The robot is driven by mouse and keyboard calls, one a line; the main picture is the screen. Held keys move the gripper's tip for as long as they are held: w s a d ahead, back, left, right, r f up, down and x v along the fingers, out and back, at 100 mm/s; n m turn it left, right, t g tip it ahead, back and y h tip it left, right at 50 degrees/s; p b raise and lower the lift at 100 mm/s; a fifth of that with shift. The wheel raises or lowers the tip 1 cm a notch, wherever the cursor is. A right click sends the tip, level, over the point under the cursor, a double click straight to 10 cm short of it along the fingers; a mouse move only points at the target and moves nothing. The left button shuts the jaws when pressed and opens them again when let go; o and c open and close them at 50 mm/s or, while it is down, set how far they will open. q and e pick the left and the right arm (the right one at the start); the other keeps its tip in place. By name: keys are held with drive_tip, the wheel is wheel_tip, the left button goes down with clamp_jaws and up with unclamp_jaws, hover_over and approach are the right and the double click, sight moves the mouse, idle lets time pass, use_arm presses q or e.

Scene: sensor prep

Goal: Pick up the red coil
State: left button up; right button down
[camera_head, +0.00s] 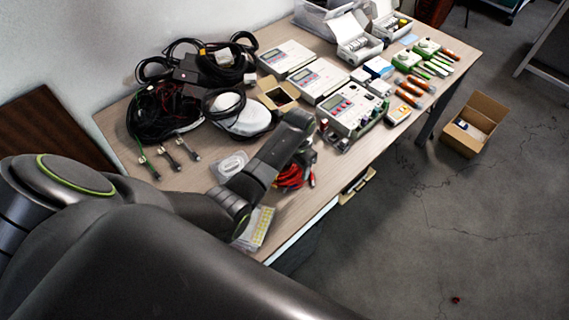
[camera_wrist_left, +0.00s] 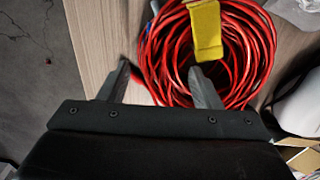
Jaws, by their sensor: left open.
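The red coil (camera_head: 290,179) lies on the table near its front edge, partly hidden by my left arm in the head view. In the left wrist view the red coil (camera_wrist_left: 158,50) is a round bundle of red cable with a yellow tag (camera_wrist_left: 206,32) across it. My left gripper (camera_wrist_left: 160,68) is open over the coil's near left part. One finger is beside the coil's left edge, and the other overlaps its middle. I cannot tell how far the fingertips are above the table. In the head view my left gripper (camera_head: 304,156) points down beside the coil. My right gripper is not in view.
White instruments (camera_head: 349,108) stand behind the coil. A clear dish (camera_head: 232,165) and a yellow-dotted sheet (camera_head: 257,226) are close by. An open cardboard box (camera_head: 476,122) is on the floor.

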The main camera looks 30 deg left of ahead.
sight(296, 169)
use_arm(q)
drive_tip(key=shift+a+f, duration=0.1)
drive_tip(key=shift+f, duration=1.4)
drive_tip(key=shift+c, duration=0.5)
clamp_jaws()
